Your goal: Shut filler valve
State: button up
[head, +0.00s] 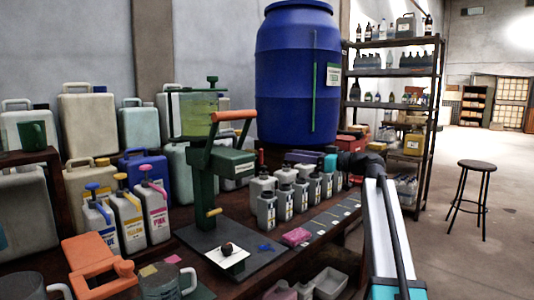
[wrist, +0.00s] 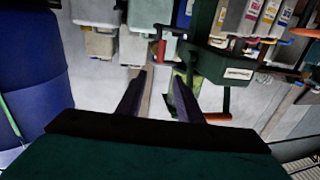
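The green filler (head: 232,162) stands on a dark base plate at the middle of the bench, with a see-through yellow-green hopper (head: 198,116) on top. Its orange-handled lever (head: 233,116) is raised. A small yellow handle (head: 213,212) sticks out low on the column; I cannot tell whether the valve is open. My gripper (head: 328,163) is to the right of the filler, apart from it. In the wrist view, turned upside down, my gripper (wrist: 160,78) has its two fingers spread with nothing held, and the filler (wrist: 228,70) shows beyond them to the right.
A white plate with a dark round object (head: 226,248) sits at the filler's foot. Several grey bottles (head: 266,210) stand right of it; a big blue drum (head: 298,75) is behind. Jugs (head: 128,215) crowd the left. A stool (head: 472,190) stands on open floor.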

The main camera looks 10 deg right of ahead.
aim_at(258, 156)
jog(key=b+x, duration=0.2)
jog(key=x, duration=1.1)
grip_shut()
